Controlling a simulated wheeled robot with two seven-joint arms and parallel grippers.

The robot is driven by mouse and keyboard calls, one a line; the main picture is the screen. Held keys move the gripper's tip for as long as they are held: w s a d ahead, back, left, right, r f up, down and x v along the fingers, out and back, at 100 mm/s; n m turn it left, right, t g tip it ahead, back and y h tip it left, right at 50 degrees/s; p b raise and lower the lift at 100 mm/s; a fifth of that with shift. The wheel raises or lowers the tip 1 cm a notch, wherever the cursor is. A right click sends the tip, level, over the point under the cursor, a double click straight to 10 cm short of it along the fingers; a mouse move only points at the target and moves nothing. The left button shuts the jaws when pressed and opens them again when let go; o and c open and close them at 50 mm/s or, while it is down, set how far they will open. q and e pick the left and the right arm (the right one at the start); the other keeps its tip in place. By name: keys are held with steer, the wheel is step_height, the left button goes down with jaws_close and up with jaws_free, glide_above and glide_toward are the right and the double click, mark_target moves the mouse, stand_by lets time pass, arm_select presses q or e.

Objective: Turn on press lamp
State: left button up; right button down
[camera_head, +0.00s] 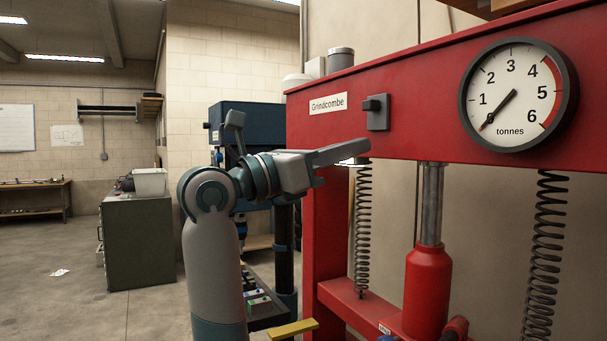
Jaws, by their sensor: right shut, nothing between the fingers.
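The red press (420,95) fills the right side, with a "Grindcombe" label on its top beam. A dark grey switch (377,111) with a small knob sits on the beam, right of the label. My right gripper (358,150) is shut and empty, its fingers pointing right in front of the beam's lower edge. In the picture its tips are below the switch and apart from it. A bright white patch (350,161), perhaps the lamp, shows under the beam just below the fingertips, partly hidden by them. My left gripper is not in view.
A round gauge (517,95) marked tonnes is on the beam at right. Springs (362,230) and a red jack (427,285) stand below the beam. A dark blue machine (245,115) stands behind my arm. A green cabinet (138,240) is at left, with open floor around it.

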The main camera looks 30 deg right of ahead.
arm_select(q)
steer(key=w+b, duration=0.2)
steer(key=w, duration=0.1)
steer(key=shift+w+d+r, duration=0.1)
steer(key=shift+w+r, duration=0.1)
arm_select(e)
steer(key=v, duration=0.9)
steer(key=shift+a, duration=0.25)
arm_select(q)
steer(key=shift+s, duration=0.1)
